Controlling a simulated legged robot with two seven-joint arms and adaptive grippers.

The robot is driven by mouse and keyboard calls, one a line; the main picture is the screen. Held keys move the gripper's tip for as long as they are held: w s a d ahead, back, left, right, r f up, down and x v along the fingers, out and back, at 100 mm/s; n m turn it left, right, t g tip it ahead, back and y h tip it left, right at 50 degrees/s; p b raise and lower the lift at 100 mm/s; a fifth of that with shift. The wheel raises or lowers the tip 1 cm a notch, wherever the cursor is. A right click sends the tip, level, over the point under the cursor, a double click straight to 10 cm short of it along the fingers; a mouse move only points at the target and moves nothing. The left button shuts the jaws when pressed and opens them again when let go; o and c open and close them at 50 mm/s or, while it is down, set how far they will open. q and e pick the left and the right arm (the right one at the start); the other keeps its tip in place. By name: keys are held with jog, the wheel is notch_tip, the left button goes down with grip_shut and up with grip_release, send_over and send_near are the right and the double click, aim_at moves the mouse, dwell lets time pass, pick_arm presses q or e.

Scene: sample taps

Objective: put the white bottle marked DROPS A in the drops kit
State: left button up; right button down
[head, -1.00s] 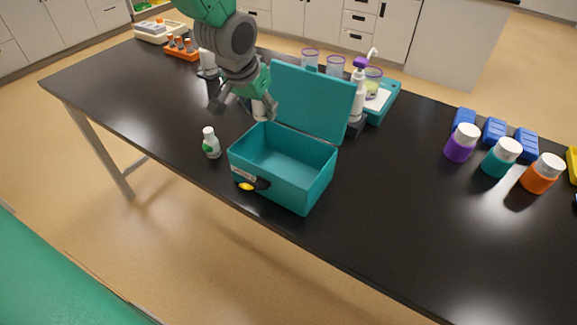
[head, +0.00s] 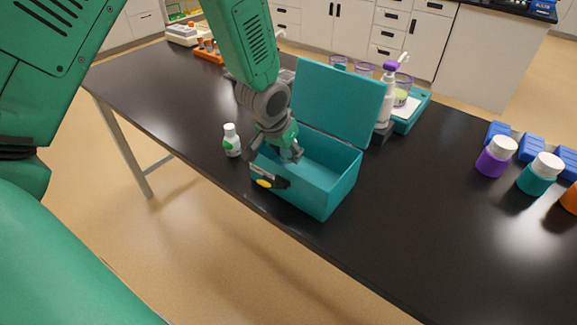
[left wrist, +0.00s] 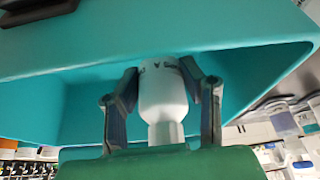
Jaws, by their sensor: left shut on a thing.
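The drops kit is an open teal box (head: 330,190) with its lid (head: 338,100) raised at the back and a yellow and black latch on its front. My left gripper (head: 275,152) is at the kit's opening, over its left part. In the left wrist view it is shut on a white bottle (left wrist: 163,98), its narrow end towards the gripper. Dark print shows at the bottle's far end but is too cut off to read. Teal kit walls (left wrist: 90,55) surround it there. The held bottle is hidden in the head view. My right gripper is out of view.
Another white bottle with a green label (head: 231,142) stands just left of the kit. A purple-topped pump bottle (head: 386,98) and a teal tray (head: 412,115) stand behind the kit. Purple (head: 492,160) and teal (head: 537,178) jars stand at right. The black table between is clear.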

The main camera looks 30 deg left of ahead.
aim_at(286, 162)
pick_arm(q)
jog(key=shift+d+f, duration=0.15)
jog(key=shift+f, duration=0.2)
notch_tip(286, 162, down, 3)
jog(key=shift+f, duration=0.1)
jog(key=shift+a, duration=0.25)
jog(key=o, duration=1.2)
jog(key=shift+a, duration=0.1)
jog(key=shift+c, duration=0.2)
jog(key=shift+d, duration=0.2)
